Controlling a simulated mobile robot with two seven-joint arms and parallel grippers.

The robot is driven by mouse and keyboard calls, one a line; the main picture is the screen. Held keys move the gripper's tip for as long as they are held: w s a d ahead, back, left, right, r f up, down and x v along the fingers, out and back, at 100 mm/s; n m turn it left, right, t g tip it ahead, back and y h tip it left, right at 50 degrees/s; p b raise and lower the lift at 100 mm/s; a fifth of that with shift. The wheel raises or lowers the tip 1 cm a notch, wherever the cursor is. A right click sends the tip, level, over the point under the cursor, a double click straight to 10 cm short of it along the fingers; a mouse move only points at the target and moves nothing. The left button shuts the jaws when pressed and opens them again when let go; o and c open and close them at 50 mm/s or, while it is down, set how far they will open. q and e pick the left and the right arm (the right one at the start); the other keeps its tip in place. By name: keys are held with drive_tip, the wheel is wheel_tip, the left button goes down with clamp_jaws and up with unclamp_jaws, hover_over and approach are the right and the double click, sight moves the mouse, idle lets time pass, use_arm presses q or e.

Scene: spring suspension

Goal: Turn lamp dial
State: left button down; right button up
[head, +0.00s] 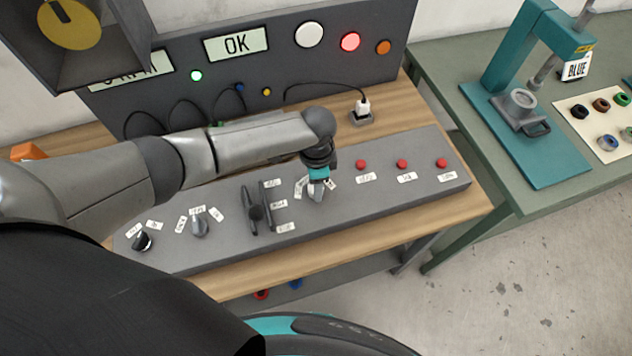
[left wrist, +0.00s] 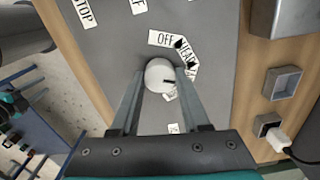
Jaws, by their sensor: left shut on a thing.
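My left gripper (head: 318,176) reaches down onto the grey control panel (head: 350,205) in the head view. It is shut on a pale round dial (left wrist: 158,74), with one finger on each side, as the left wrist view shows; the gripper (left wrist: 160,88) is close above the panel there. The dial carries a dark pointer mark aimed to the right in the left wrist view. An OFF label (left wrist: 165,39) and a second, partly readable label (left wrist: 187,52) lie beside it; a third is partly hidden. My right gripper is not in view.
Other dials (head: 199,226) and a black lever switch (head: 258,207) sit left on the panel; red buttons (head: 402,164) sit right. A plug in a socket (head: 362,112) stands behind. An upright board shows an OK display (head: 236,44) and lamps, including a lit red one (head: 350,41).

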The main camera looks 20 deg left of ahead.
use_arm(q)
drive_tip(key=shift+c, duration=1.9)
unclamp_jaws()
drive_tip(key=shift+r, duration=0.1)
wheel_tip(320, 180, up, 15)
drive_tip(key=p, duration=0.1)
